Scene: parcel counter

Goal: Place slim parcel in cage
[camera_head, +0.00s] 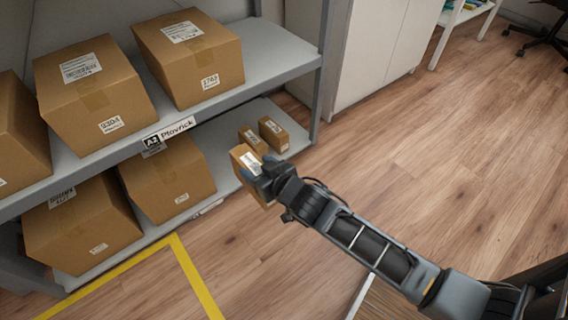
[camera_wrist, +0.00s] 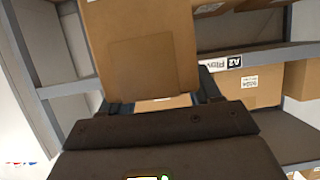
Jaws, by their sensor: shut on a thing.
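My gripper (camera_head: 264,172) is shut on a slim brown cardboard parcel (camera_head: 241,156) with a white label, in front of the shelf's lower board at its right end. In the wrist view the parcel (camera_wrist: 145,45) rises large between the two fingers of my gripper (camera_wrist: 160,95). The gripper covers part of the parcel in the head view. I cannot make out a cage in either view.
Two small boxes, one (camera_head: 273,132) at the right, stand on the lower shelf (camera_head: 295,127) behind the held parcel. Larger boxes (camera_head: 190,60) fill both levels at the left. A white cabinet (camera_head: 370,45) stands behind. The wooden floor (camera_head: 450,150) at right is clear.

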